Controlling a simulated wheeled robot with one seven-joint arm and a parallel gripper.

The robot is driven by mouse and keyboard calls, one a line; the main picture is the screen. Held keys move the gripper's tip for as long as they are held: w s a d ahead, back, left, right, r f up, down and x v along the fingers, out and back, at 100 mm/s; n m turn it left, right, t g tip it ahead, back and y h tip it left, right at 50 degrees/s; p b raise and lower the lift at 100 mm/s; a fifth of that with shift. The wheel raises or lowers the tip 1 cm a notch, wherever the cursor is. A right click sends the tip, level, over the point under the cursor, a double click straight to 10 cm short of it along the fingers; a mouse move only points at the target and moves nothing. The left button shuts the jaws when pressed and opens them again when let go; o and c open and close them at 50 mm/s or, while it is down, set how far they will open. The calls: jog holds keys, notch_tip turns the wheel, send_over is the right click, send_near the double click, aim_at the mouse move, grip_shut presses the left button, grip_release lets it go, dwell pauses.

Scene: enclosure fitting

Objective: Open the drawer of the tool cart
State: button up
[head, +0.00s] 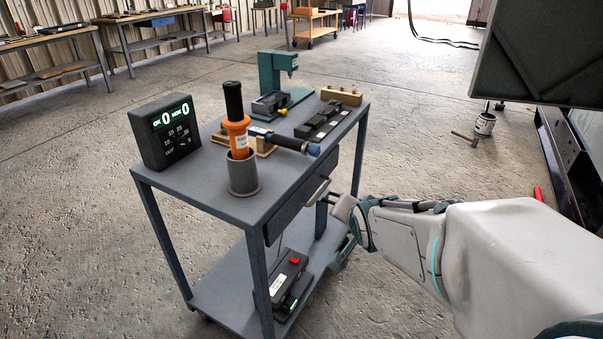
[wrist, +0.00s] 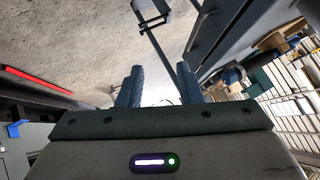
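The tool cart (head: 205,190) is a dark grey metal table with a lower shelf. Its drawer (head: 290,212) is under the top on the right side, and its front looks about flush with the frame. A pale bar handle (head: 318,191) is on the drawer front. My gripper (head: 339,232) is just right of the handle, close to the drawer front; I cannot tell whether it touches. In the wrist view my gripper (wrist: 159,82) has its two dark fingers apart, with nothing visible held between them. The cart's side (wrist: 222,38) runs along the right there.
On the cart top are a counter box (head: 164,132), an orange-handled tool in a grey cup (head: 243,178), a teal press (head: 277,72) and a black block (head: 323,120). A black pedal (head: 289,280) is on the lower shelf.

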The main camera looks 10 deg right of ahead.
jog(key=w+f+m+t+b, duration=0.4)
jog(key=w+f+b, duration=0.1)
jog(key=f+b, duration=0.2)
jog(key=m+t+y+b, duration=0.4)
jog(key=m+t+b, duration=0.2)
jog(key=b, duration=0.3)
send_near(320, 191)
jog(key=x, duration=0.3)
jog(key=b+x, duration=0.1)
jog(key=x, duration=0.5)
jog(key=shift+w+f+b, duration=0.2)
jog(key=shift+w+b, duration=0.2)
grip_shut()
